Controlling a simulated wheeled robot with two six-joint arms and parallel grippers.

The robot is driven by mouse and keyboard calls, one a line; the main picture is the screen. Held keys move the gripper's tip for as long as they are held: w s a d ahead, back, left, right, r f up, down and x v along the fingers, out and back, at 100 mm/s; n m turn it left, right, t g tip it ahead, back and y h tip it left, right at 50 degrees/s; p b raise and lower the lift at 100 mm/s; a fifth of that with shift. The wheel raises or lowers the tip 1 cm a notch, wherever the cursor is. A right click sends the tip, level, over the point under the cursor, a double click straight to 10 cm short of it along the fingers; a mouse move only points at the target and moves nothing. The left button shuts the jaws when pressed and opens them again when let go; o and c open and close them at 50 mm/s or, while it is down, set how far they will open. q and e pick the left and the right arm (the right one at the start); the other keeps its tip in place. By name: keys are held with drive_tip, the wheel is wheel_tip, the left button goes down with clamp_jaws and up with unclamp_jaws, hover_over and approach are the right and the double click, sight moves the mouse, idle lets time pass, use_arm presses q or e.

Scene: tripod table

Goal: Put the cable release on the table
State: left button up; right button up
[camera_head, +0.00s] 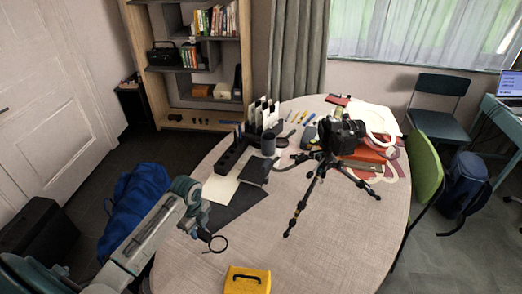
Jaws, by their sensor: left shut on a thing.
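My left gripper (204,234) reaches in from the left over the near left part of the round table (335,245). It is shut on the cable release (218,244), a thin dark cord whose loop hangs out beside the fingertips, over the tabletop. I cannot tell whether the loop touches the table. The part between the fingers is hidden. My right gripper is not in view.
A yellow case (247,281) sits at the table's near edge. A black camera (342,135) and a small tripod (318,180) stand right of centre, by red books (362,158). A dark sheet (232,208) lies near the gripper. The near right tabletop is clear.

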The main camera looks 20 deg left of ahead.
sight(204, 250)
use_arm(q)
drive_tip(key=shift+s, duration=0.2)
drive_tip(key=shift+s+f, duration=0.1)
drive_tip(key=shift+f, duration=0.15)
wheel_tip(204, 250, down, 8)
drive_tip(key=p, duration=0.2)
drive_tip(key=shift+f+p, duration=0.2)
drive_tip(key=shift+p, duration=0.15)
drive_tip(key=shift+f, duration=0.55)
drive_tip(key=o, duration=1)
drive_tip(key=shift+f, duration=0.1)
drive_tip(key=shift+c, duration=0.2)
